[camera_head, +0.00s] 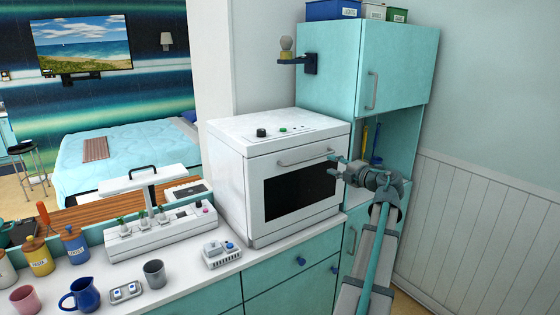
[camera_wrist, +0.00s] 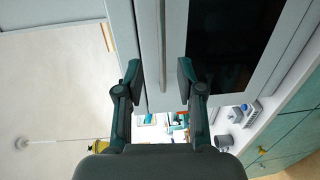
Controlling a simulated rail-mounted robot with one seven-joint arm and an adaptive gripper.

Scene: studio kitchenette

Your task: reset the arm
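My gripper (camera_head: 335,166) is at the front of the white oven (camera_head: 243,185), close to the right end of the oven's handle (camera_head: 303,158). In the wrist view my gripper (camera_wrist: 158,72) has its two dark fingers spread apart. The pale handle bar (camera_wrist: 161,40) shows between them, with a gap on each side. I cannot tell how far the bar is in depth from the fingertips. The oven door with its black window (camera_head: 298,190) looks shut. My arm reaches in from the lower right of the head view.
The counter left of the oven holds a white planter box (camera_head: 160,232), a small white device (camera_head: 222,254), a grey cup (camera_head: 154,273), a blue jug (camera_head: 80,295) and several jars. A teal cabinet (camera_head: 372,70) stands right of the oven. The panelled wall (camera_head: 480,230) is at right.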

